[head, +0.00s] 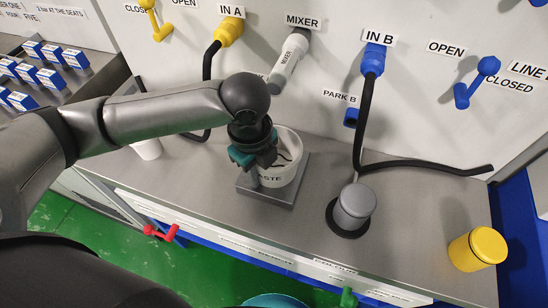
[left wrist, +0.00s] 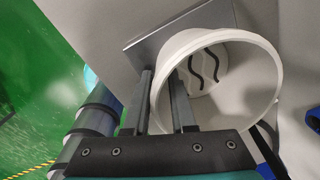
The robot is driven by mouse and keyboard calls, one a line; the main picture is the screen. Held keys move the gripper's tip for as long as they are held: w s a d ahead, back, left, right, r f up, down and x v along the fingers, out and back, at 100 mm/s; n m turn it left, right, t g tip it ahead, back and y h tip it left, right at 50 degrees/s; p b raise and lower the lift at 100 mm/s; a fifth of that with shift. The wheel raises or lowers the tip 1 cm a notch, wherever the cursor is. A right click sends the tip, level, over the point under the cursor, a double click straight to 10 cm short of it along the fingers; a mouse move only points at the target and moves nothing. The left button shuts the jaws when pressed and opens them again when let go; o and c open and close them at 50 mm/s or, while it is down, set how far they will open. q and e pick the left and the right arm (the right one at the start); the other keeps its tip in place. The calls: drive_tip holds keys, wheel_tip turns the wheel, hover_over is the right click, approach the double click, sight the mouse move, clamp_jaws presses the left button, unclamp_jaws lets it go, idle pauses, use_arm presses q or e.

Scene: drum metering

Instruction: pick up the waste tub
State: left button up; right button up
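The waste tub (head: 284,170) is a white, round, open-topped tub with a dark label, upright on a grey square plate (head: 283,196) on the bench. Its mouth fills much of the left wrist view (left wrist: 262,85), where two dark wavy marks show inside. My left gripper (head: 255,168) is at the tub's left front side in the head view. In the left wrist view its two fingers (left wrist: 162,95) are apart, one outside the tub wall and one inside the rim. I cannot see them pressing on the wall. My right gripper is not in view.
A grey-lidded cylinder (head: 355,205) stands on a black ring to the right, and a yellow cylinder (head: 478,249) near the right edge. A black hose (head: 430,164) runs from the blue fitting (head: 373,60) along the bench. A white cup (head: 148,149) stands left, partly behind my arm.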

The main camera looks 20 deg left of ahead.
use_arm(q)
clamp_jaws()
idle(1.1)
